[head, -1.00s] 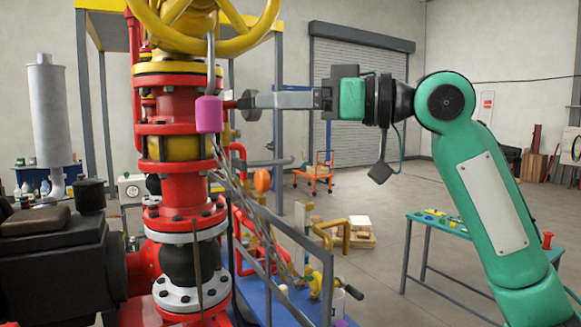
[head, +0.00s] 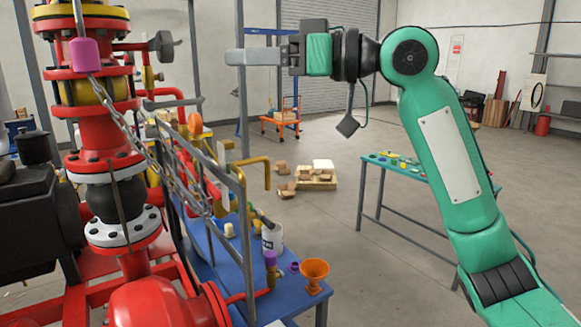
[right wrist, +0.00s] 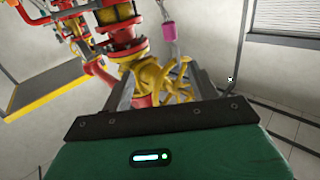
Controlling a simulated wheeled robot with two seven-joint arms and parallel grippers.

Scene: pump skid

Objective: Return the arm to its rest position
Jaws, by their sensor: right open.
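My right arm (head: 447,155) comes in from the right, green with a white panel. Its gripper (head: 238,57) points left at the upper middle, open with nothing between the fingers. The gripper is right of the red pipe stack and clear of it. In the right wrist view the two dark fingers (right wrist: 158,88) stand apart, with a yellow handwheel (right wrist: 163,82) beyond them. A magenta padlock (head: 85,54) hangs on a shackle at the red stack (head: 100,143); it also shows in the right wrist view (right wrist: 169,32). My left gripper is out of view.
A chain (head: 150,160) runs from the stack to a grey rail (head: 243,220). A blue bench (head: 215,262) holds an orange funnel (head: 314,274). A green-topped table (head: 400,168) stands behind my arm. The floor between bench and table is open.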

